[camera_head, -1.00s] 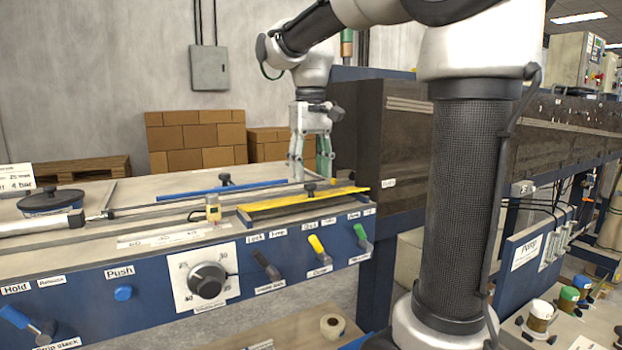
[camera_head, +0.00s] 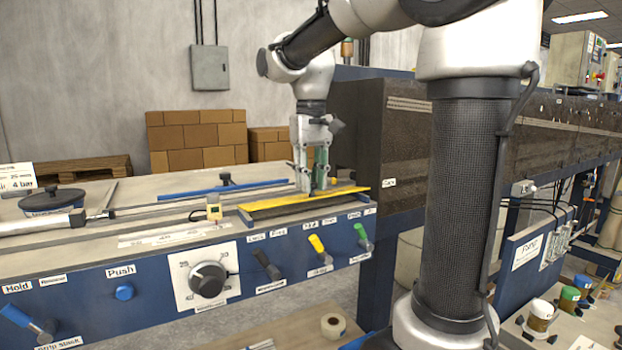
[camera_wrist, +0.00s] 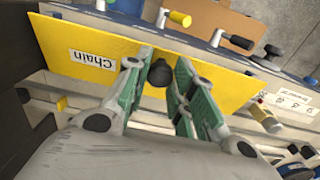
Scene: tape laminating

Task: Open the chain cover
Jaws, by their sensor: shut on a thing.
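The chain cover is a long yellow plate (camera_head: 270,203) on the right end of the machine top. In the wrist view the yellow plate (camera_wrist: 85,45) carries a label reading "Chain" and a black round knob (camera_wrist: 160,73). My gripper (camera_head: 317,190) is down at the plate in the head view, and its fingers hide the knob there. In the wrist view the green-padded fingers of my gripper (camera_wrist: 158,85) stand on both sides of the knob and are shut on it. The plate lies flat on the machine.
A blue bar (camera_head: 222,189) with a black knob lies behind the plate. Levers, including a yellow one (camera_head: 317,245), line the front panel. A dark machine housing (camera_head: 350,130) rises close on the right.

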